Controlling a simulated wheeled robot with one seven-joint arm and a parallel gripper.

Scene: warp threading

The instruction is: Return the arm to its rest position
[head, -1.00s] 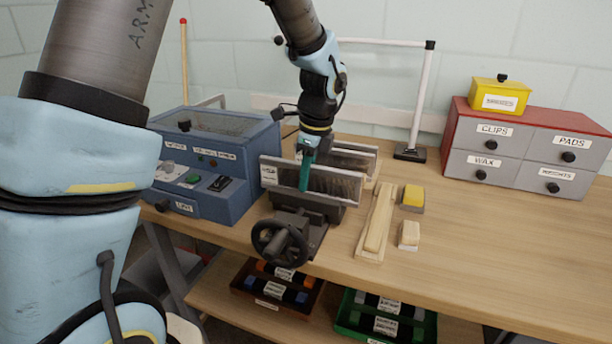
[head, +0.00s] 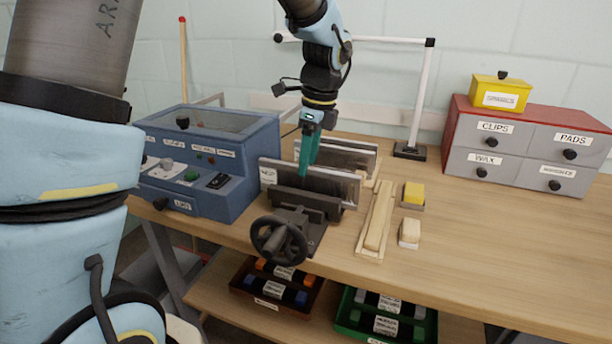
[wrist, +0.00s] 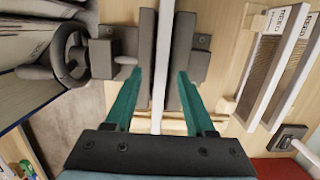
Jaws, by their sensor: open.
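My gripper (head: 304,170) has teal fingers pointing down over the grey-framed panel (head: 335,188) held upright in the vise (head: 298,222). In the wrist view the fingers of my gripper (wrist: 162,74) are spread apart, one on each side of the panel's pale top edge (wrist: 164,30). I see nothing gripped between them. The head view does not show clearly how far the tips are above that edge.
The blue control box (head: 212,160) is close on the left. Another framed panel (head: 350,150) stands behind. A white post with a crossbar (head: 420,100) rises at the back. A wooden strip (head: 378,220), small blocks and a drawer cabinet (head: 530,145) are to the right.

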